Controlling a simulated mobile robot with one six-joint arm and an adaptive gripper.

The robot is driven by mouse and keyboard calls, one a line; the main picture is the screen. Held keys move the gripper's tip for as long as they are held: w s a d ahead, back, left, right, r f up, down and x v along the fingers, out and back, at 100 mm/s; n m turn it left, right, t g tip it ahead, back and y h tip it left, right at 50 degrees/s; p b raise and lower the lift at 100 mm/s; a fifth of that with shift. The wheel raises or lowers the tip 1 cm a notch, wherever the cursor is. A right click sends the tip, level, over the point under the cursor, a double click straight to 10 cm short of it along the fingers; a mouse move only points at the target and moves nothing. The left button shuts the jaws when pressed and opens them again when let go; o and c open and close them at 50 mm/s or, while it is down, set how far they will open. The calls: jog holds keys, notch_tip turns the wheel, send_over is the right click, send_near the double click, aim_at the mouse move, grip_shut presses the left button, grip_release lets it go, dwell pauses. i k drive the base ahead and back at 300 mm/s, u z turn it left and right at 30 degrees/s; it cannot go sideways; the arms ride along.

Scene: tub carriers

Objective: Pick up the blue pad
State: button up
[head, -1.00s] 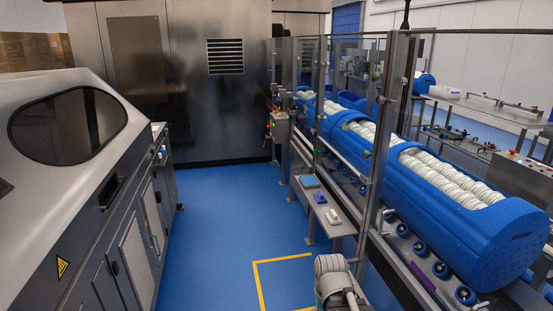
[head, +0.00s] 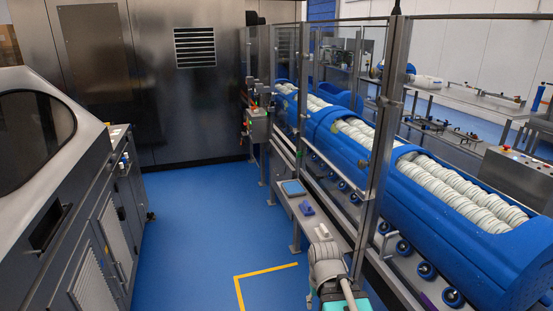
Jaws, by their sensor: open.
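A flat light-blue pad (head: 292,187) lies near the far end of a narrow grey bench, beside the glass guard. A smaller, darker blue piece (head: 307,208) lies nearer on the same bench; its exact shape is too small to tell. My arm shows at the bottom centre, over the near part of the bench. My gripper's fingers cannot be made out in the head view. Both blue things lie apart from my arm.
The grey bench (head: 316,222) runs along the glass guard, with a white item (head: 323,233) partly behind my arm. Blue tubs (head: 420,185) of stacked white discs stand behind the glass. A grey machine (head: 95,215) stands left. Blue floor (head: 195,225) between is clear.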

aim_at(306, 209)
jog(key=z, duration=0.1)
jog(key=i, duration=1.55)
jog(key=z, duration=0.1)
